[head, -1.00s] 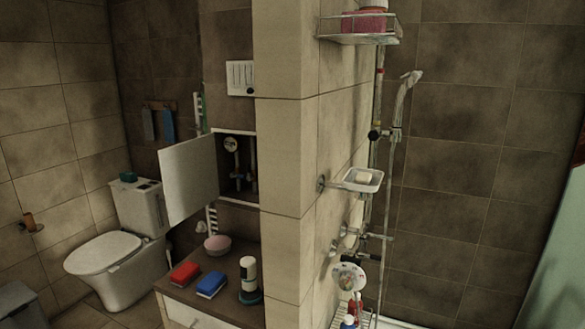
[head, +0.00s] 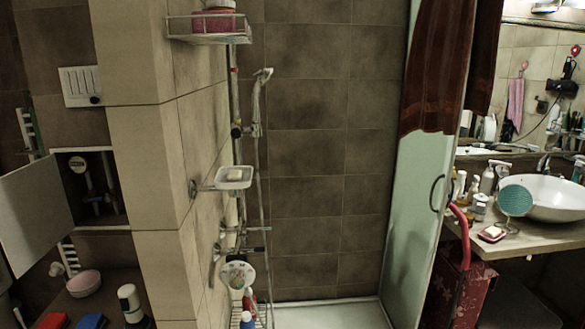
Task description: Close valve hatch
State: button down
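The valve hatch door (head: 38,212) is a white panel at the left edge of the head view. It stands open, swung out to the left of a wall recess (head: 92,185). Inside the recess are pipes and a pale round gauge or meter (head: 78,163). The door's left edge is cut off by the frame. My gripper is not in view.
Below the hatch is a cabinet top with a pink bowl (head: 84,283), a blue sponge (head: 91,321) and a white bottle (head: 130,301). A tiled wall corner (head: 150,150) juts out right of it. Farther right are a shower tray (head: 330,314), glass door (head: 415,200) and washbasin (head: 545,197).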

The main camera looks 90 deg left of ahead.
aim_at(35, 214)
jog(key=k, duration=2.85)
jog(key=u, duration=1.55)
jog(key=k, duration=0.55)
jog(key=u, duration=0.85)
